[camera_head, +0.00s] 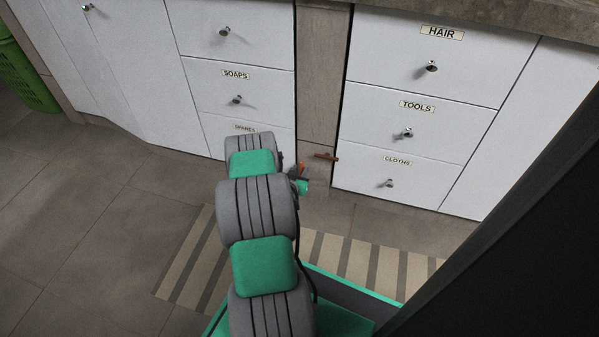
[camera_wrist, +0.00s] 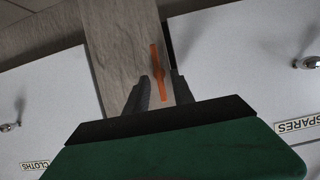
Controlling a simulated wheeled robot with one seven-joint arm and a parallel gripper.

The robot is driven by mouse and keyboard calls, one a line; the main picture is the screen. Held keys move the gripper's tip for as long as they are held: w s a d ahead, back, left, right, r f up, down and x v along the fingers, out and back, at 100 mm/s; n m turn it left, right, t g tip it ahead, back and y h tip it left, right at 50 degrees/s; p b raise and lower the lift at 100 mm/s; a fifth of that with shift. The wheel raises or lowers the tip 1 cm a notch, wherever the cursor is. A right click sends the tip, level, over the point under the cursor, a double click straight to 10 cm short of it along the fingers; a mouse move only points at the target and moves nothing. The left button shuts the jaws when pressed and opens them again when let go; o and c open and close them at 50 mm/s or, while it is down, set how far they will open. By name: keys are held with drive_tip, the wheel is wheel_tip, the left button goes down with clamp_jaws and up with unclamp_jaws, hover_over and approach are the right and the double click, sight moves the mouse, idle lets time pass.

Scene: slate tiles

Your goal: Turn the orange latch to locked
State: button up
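The orange latch (camera_wrist: 158,70) is a thin bar on the grey-brown wooden panel between the drawer columns. In the wrist view it points nearly up and down the picture, roughly along the panel and close to its right edge. My gripper (camera_wrist: 160,76) is open, with one dark finger on each side of the latch and a visible gap to each. I cannot tell how deep the fingers reach. In the head view a small orange piece (camera_head: 298,170), apparently the latch, shows beside my arm. My gripper is mostly hidden there by the arm.
A brown bar (camera_head: 325,156) sits on the panel just above and right of the orange piece. White drawers with knobs, such as the one labelled CLOTHS (camera_head: 389,181), flank the panel. A striped mat (camera_head: 190,262) lies on the floor; a green basket (camera_head: 30,85) stands far left.

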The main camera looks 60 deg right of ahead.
clamp_jaws()
idle(0.3)
drive_tip(key=shift+s+t, duration=0.1)
drive_tip(key=shift+t, duration=0.2)
drive_tip(key=m+t, duration=0.2)
drive_tip(key=m, duration=0.1)
drive_tip(key=shift+s+f, duration=0.1)
drive_tip(key=shift+s, duration=0.3)
drive_tip(key=m+t, duration=0.1)
drive_tip(key=m, duration=0.1)
drive_tip(key=m+t, duration=0.1)
drive_tip(key=m, duration=0.1)
drive_tip(key=f+m+t+h, duration=0.1)
drive_tip(key=m, duration=0.2)
drive_tip(key=shift+s+f+t, duration=0.1)
drive_tip(key=shift+s+t, duration=0.3)
drive_tip(key=shift+d+f+m+t+h, duration=0.15)
drive_tip(key=shift+m+t+h, duration=0.15)
drive_tip(key=shift+m, duration=0.5)
drive_tip(key=shift+a+f+m+t+h, duration=0.1)
drive_tip(key=shift+m+t+h, duration=0.15)
drive_tip(key=shift+m, duration=0.55)
drive_tip(key=shift+w, duration=0.1)
